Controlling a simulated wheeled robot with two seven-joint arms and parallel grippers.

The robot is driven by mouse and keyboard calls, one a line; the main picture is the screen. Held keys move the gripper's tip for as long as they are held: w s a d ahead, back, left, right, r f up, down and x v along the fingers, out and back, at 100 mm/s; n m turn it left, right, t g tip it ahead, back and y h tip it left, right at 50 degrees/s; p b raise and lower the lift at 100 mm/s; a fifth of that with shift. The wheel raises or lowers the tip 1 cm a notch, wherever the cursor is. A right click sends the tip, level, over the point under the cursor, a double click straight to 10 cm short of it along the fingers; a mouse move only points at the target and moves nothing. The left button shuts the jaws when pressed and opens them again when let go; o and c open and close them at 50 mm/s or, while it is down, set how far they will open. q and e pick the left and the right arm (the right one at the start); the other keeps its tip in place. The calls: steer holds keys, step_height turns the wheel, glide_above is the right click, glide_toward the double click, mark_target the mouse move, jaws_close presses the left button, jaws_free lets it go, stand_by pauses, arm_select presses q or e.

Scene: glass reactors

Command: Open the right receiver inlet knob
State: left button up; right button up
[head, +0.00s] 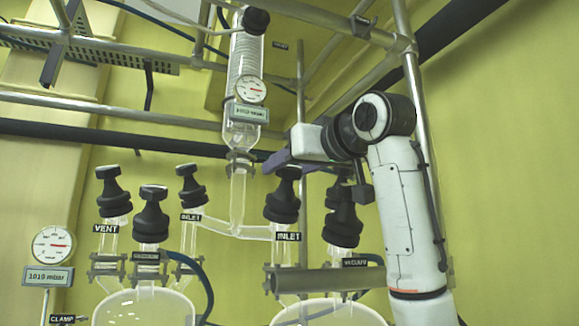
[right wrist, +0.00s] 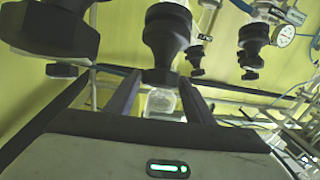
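The right receiver inlet knob (head: 283,203) is black with a narrow cap on top. It stands upright on a glass neck behind the right INLET label (head: 288,237). My right gripper (head: 284,163) reaches in from the right at the height of this knob's cap. In the right wrist view the knob (right wrist: 168,32) appears upside down, and its cap lies between the two dark fingertips (right wrist: 162,78). The fingers are spread about the cap's width. I cannot tell whether they press on it. My left gripper is not in view.
Another black knob (head: 343,218) stands close to the right, under my right arm. The left inlet knob (head: 189,185), vent knob (head: 113,192) and a middle knob (head: 150,215) stand to the left. Metal rails frame the rig.

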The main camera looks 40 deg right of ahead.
steer(key=c, duration=0.7)
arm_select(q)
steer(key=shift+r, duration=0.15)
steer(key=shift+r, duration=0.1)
